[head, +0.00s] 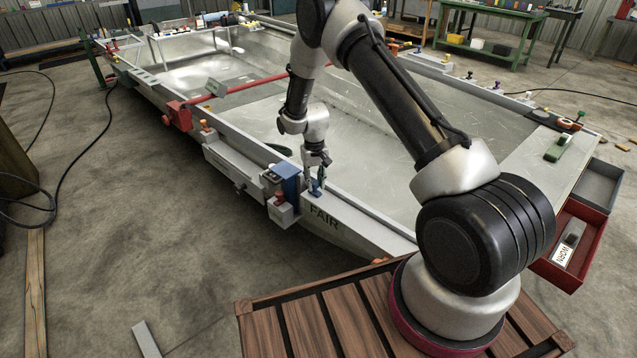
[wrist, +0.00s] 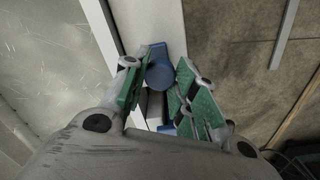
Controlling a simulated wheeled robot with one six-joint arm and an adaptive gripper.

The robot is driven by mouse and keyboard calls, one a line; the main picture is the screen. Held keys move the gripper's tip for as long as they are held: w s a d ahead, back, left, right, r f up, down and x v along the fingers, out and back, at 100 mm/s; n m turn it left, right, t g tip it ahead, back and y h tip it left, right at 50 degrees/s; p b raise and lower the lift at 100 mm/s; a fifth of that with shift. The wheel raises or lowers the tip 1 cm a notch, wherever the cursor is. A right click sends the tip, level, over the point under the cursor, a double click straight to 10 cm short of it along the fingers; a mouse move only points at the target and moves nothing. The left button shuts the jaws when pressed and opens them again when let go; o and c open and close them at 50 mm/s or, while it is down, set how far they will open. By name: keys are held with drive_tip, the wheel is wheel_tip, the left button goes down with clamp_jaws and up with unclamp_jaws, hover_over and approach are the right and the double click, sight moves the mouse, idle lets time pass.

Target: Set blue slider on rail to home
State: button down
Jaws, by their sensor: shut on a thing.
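My gripper (head: 316,182) is shut on the blue slider (head: 315,188), on the top of the hull's near side wall by the FAIR lettering. In the wrist view the slider's round blue knob (wrist: 160,73) sits between the green-padded fingers of my gripper (wrist: 161,82). The rail under the slider is mostly hidden by the fingers. A home mark cannot be made out.
A blue block (head: 287,180) and a grey box with a red knob (head: 281,210) are mounted just left of the slider. A red bar (head: 262,84) crosses the hull further back.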

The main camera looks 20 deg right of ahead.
sight(314, 182)
drive_tip(key=shift+w+a+r, duration=0.1)
drive_tip(key=shift+w, duration=0.15)
drive_tip(key=c, duration=1.1)
unclamp_jaws()
wheel_tip(314, 182, up, 12)
